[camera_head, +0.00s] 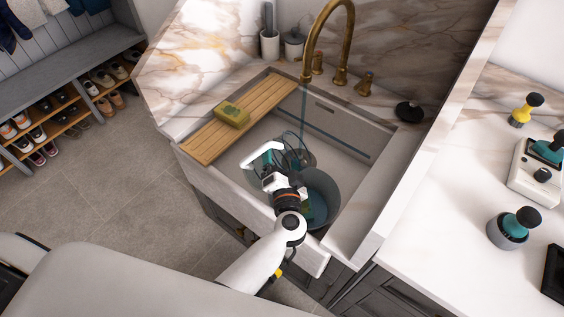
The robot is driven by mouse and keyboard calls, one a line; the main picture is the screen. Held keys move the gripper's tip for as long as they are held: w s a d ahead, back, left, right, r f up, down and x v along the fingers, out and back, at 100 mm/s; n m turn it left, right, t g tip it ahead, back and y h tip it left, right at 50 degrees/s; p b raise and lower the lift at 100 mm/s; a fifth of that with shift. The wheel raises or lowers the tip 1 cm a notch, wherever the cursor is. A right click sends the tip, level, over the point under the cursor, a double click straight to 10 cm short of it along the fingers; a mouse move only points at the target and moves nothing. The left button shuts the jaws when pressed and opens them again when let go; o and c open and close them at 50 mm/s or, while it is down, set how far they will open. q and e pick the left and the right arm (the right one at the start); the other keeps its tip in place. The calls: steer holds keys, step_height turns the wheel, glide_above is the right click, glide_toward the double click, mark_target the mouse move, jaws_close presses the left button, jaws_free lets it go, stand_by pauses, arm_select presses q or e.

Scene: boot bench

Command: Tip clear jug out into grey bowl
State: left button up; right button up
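The grey bowl (327,187) stands in the sink, in front of and right of my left gripper, with something blue-green low inside it. A clear, dark-rimmed vessel that looks like the clear jug (303,157) is just beyond my gripper, below the tap. My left gripper (272,160) reaches down into the sink at the jug's near side. The wrist and the dark jug outlines overlap, so I cannot tell whether the fingers are closed on it. What the jug holds is not clear. My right gripper is not in view.
A brass tap (331,22) arches over the sink (349,150), with a thin bluish stream below its spout. A wooden board (262,98) with a yellow-green sponge (232,114) spans the sink's left side. The right counter (450,215) holds brushes and a white holder.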

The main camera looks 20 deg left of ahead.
arm_select(q)
steer(key=n, duration=0.2)
steer(key=shift+d+f+n, duration=0.1)
steer(key=shift+d+n, duration=0.05)
steer(key=shift+n, duration=0.25)
steer(key=shift+w+d+n, duration=0.1)
steer(key=shift+d+n, duration=0.05)
steer(key=shift+n, duration=0.65)
steer(key=n, duration=0.1)
steer(key=d+n+b, duration=0.1)
steer(key=n, duration=0.1)
steer(key=shift+w+d+f, duration=0.1)
steer(key=shift+w+d, duration=0.05)
steer(key=shift+w, duration=0.2)
steer(key=shift+w+d+n+b, duration=0.15)
steer(key=shift+n+b, duration=0.25)
steer(key=shift+n, duration=0.6)
